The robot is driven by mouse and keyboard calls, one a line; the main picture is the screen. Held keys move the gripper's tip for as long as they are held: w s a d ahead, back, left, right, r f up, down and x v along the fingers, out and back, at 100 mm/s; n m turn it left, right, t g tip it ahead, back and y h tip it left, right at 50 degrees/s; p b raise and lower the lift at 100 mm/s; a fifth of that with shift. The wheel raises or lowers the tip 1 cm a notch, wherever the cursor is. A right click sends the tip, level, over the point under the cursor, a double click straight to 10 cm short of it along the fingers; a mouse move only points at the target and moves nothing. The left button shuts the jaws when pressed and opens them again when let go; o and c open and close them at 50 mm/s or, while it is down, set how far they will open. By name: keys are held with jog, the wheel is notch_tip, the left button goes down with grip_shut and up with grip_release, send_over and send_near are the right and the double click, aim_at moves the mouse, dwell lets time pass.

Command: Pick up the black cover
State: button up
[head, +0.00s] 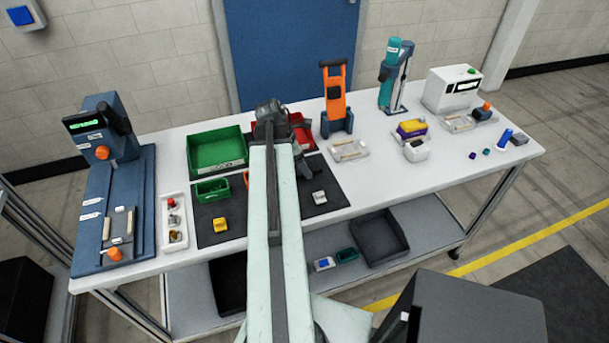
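No part stands out clearly as the black cover; it may be hidden behind my arm or too small to tell. A small dark grey block (519,139) lies at the right end of the white workbench (440,160), but I cannot tell whether it is a cover. My gripper (304,168) is at the far end of my pale arm, over the dark mat (325,186) in front of the red bin (299,132). Its fingers are too small and dark to show whether they are open or shut, or hold anything.
A green bin (217,150) and a blue press-like station (106,190) stand on the left. An orange-handled fixture (334,97), a teal-topped stand (394,78) and a white box machine (451,90) stand along the back. A black tray (381,238) sits on the lower shelf.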

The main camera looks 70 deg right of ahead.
jog(key=shift+s+d+f, duration=0.1)
jog(key=shift+s+f, duration=0.05)
jog(key=shift+f, duration=0.55)
jog(key=shift+r, duration=0.2)
jog(key=c, duration=1.4)
jog(key=shift+c, duration=0.2)
notch_tip(320, 180, up, 10)
jog(key=p, duration=1)
notch_tip(320, 180, down, 4)
jog(key=b, duration=0.4)
jog(key=shift+f, duration=0.15)
jog(key=shift+r, duration=0.3)
